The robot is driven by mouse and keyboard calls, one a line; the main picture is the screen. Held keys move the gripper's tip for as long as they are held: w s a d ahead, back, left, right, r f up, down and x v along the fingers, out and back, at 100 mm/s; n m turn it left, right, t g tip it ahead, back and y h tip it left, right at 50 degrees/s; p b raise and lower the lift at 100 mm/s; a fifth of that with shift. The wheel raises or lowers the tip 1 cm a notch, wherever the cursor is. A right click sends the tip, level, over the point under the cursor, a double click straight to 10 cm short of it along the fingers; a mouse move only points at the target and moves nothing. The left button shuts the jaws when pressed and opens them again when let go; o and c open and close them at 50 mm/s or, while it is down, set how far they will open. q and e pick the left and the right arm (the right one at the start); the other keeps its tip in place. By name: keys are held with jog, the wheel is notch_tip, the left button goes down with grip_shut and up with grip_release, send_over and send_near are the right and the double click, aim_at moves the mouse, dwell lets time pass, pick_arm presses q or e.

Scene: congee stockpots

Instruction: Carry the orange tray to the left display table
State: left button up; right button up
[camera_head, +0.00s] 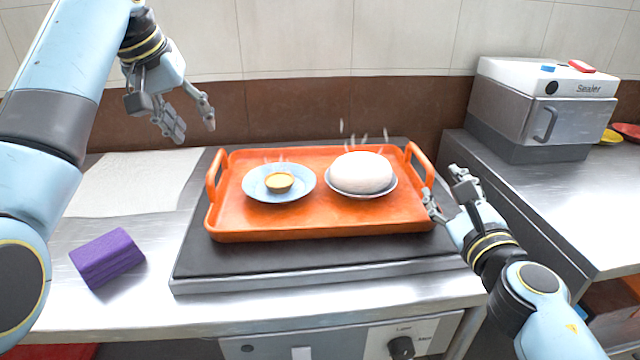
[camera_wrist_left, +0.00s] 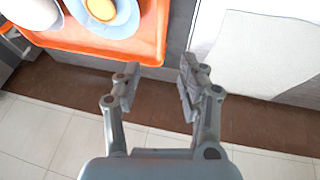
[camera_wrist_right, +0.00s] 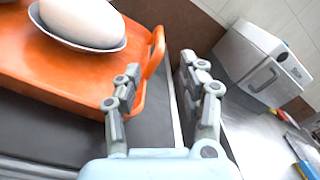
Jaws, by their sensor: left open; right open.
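The orange tray (camera_head: 320,222) lies flat on a dark griddle plate, with a raised handle at each end. On it are a blue plate (camera_head: 254,187) with a small yellow tart and a bowl (camera_head: 347,190) holding a white dome, both steaming. My left gripper (camera_head: 190,127) is open and empty, raised behind and left of the tray; the left wrist view shows the tray's corner (camera_wrist_left: 135,52) beside its fingers. My right gripper (camera_head: 444,189) is open and empty beside the tray's right handle (camera_head: 421,163). In the right wrist view that handle (camera_wrist_right: 155,55) is just ahead of the fingers, apparently not gripped.
A purple block (camera_head: 107,257) and a pale mat (camera_head: 130,182) lie left of the griddle (camera_head: 330,257). A sealer machine (camera_head: 545,107) stands on the right counter, with yellow and red dishes beyond it. A tiled wall closes the back.

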aim_at(216, 158)
pick_arm(q)
jog(key=shift+f, duration=0.1)
pick_arm(e)
jog(key=shift+w, duration=0.1)
pick_arm(q)
jog(key=x, duration=1)
jog(key=shift+w+d+f, duration=0.1)
jog(key=shift+w+f, duration=0.1)
jog(key=shift+f, duration=0.05)
pick_arm(e)
jog(key=w, duration=1)
jog(key=shift+w+a, duration=0.35)
pick_arm(q)
grip_shut()
pick_arm(e)
grip_shut()
